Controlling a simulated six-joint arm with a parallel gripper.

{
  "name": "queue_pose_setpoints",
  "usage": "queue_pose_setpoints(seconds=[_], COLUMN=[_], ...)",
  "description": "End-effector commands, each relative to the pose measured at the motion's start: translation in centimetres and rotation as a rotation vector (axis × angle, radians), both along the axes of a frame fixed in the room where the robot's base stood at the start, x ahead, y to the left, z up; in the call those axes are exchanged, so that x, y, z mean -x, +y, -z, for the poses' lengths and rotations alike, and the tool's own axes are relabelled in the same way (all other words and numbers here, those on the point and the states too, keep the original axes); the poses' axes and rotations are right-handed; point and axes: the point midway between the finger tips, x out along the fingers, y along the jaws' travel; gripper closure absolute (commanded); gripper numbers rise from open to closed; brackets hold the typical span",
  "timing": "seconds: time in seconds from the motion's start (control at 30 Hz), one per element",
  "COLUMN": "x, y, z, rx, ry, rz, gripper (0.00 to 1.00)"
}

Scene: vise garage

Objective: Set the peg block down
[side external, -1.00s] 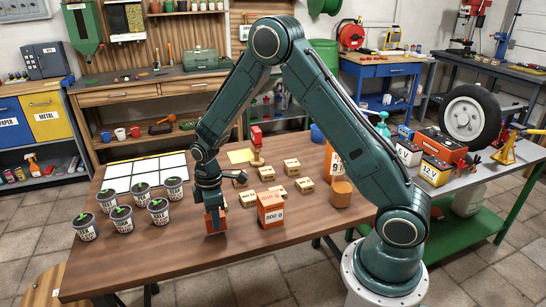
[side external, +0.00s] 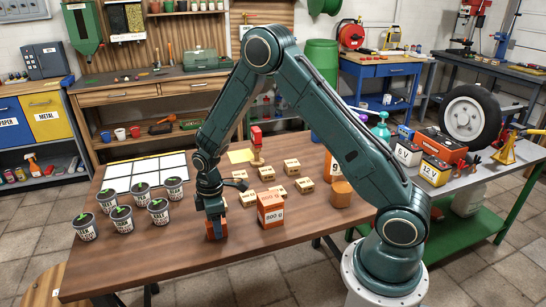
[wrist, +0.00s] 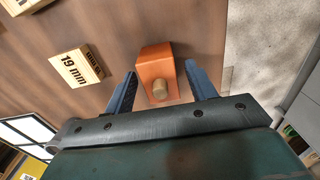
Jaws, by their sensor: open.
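The peg block is an orange block with a pale wooden peg; it shows in the wrist view (wrist: 157,62) and, partly hidden by the fingers, in the side view (side external: 217,234). It appears to rest on the wooden table (side external: 150,262) near the front edge. My gripper (side external: 213,218) is low over it. In the wrist view my gripper (wrist: 160,82) is open, with one blue-grey finger on each side of the block and a visible gap to each.
An orange 800 g box (side external: 271,210) stands just right of my gripper. Several labelled wooden blocks lie behind, including a 19 mm block (wrist: 77,67). Several labelled cups (side external: 122,218) stand to the left, before a white panelled mat (side external: 147,172).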

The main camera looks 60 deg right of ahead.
Motion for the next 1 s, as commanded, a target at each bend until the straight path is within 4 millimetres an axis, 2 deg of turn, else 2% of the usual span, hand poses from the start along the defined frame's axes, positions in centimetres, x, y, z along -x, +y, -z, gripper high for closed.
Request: queue_pose_setpoints(seconds=[0.27, 0.47, 1.0], x=[0.0, -0.1, -0.1], y=[0.0, 0.0, 0.0], z=[-0.5, -2.1, -10.3], rx=[0.0, 0.001, 0.001], ry=[-0.001, -0.004, -0.004], rz=[0.0, 0.0, -0.001], gripper=[0.44, 0.44, 0.44])
